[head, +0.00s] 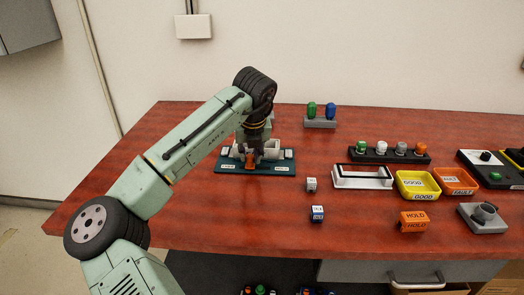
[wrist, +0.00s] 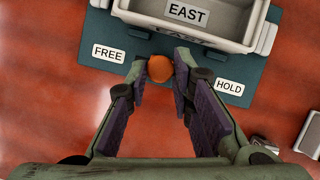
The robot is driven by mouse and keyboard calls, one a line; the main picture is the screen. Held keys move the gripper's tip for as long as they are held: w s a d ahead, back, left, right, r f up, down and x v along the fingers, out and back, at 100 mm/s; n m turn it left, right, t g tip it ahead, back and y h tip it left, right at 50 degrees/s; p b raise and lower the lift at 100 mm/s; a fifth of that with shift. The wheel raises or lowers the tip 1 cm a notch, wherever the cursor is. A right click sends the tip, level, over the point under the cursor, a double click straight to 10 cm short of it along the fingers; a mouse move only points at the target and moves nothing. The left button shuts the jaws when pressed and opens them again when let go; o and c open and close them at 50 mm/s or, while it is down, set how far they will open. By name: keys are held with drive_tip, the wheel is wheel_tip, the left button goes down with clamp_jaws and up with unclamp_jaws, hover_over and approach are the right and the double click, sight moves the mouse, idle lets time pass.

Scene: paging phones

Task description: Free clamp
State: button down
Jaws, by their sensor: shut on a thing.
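The clamp fixture is a dark teal plate (head: 283,168) on the table with a grey holder marked EAST (wrist: 187,12), which also shows in the head view (head: 271,150). FREE (wrist: 108,53) and HOLD (wrist: 230,87) labels lie on its near edge. An orange clamp handle (wrist: 159,69) stands between the labels, nearer FREE; it also shows in the head view (head: 250,166). My gripper (wrist: 162,70) is at the handle, shut on it, with one finger on each side. The handle's lower part is hidden in the wrist view.
Two small labelled blocks (head: 311,185) (head: 317,214) lie right of the fixture. A white-framed tray (head: 362,184), yellow GOOD tray (head: 417,196), orange FAULT tray (head: 457,188) and orange HOLD block (head: 413,221) stand farther right. Capsule racks stand behind. The table left of the fixture is clear.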

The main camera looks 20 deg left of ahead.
drive_tip(key=shift+s+a, duration=0.2)
drive_tip(key=shift+a, duration=0.45)
drive_tip(key=c, duration=1.4)
unclamp_jaws()
drive_tip(key=shift+a, duration=0.1)
drive_tip(key=shift+r, duration=0.1)
drive_tip(key=shift+s+d+r, duration=0.1)
drive_tip(key=shift+d+r, duration=0.1)
drive_tip(key=shift+r, duration=0.05)
drive_tip(key=v, duration=1.1)
drive_tip(key=shift+s+r, duration=0.1)
